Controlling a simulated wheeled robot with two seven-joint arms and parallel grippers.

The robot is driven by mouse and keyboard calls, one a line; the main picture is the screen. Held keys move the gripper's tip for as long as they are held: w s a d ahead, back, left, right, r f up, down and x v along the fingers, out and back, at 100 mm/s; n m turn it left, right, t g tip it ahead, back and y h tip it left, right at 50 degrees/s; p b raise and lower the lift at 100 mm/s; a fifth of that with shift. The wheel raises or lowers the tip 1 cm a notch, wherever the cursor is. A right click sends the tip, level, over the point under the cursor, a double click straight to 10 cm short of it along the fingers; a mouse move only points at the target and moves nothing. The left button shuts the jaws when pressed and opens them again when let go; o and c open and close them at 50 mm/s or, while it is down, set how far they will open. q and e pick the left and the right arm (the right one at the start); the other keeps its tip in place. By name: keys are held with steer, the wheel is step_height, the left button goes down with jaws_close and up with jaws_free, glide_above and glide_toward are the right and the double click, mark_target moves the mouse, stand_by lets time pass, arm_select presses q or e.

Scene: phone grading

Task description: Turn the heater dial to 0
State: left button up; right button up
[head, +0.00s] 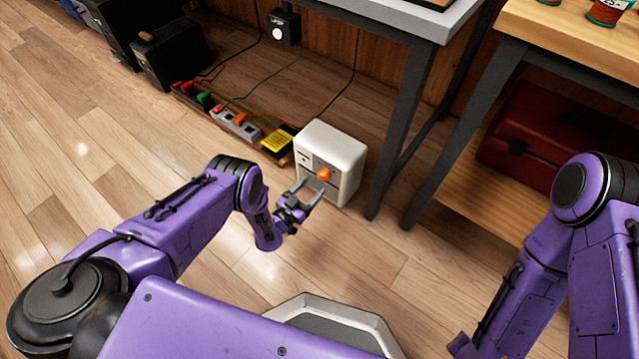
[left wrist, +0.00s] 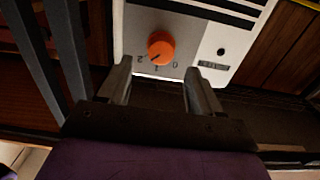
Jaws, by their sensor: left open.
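The white heater (head: 332,150) stands on the wood floor beside a table leg. Its orange dial (head: 323,174) is on the front face. In the left wrist view the dial (left wrist: 161,47) shows a dark pointer line on its lower left, toward the space between the marks 2 and 1; the 0 mark is to the right. My left gripper (head: 308,188) is open, and its two fingers (left wrist: 158,88) sit in front of the dial, one to each side. I cannot tell whether they touch it.
A power strip (head: 236,124) with colored plugs and a yellow-labeled box (head: 277,138) lie left of the heater. Dark table legs (head: 401,120) stand close on its right. A red case (head: 545,140) rests on a low shelf.

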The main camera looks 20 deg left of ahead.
mark_target(321, 178)
arm_select(q)
steer(key=b+x, duration=0.1)
steer(key=x, duration=0.3)
steer(key=shift+w+f+b, duration=0.15)
steer(key=shift+w+b, duration=0.15)
steer(key=shift+w, duration=0.05)
steer(key=shift+w+d, duration=0.2)
steer(key=shift+w, duration=0.1)
steer(key=c, duration=1)
steer(key=shift+c, duration=0.2)
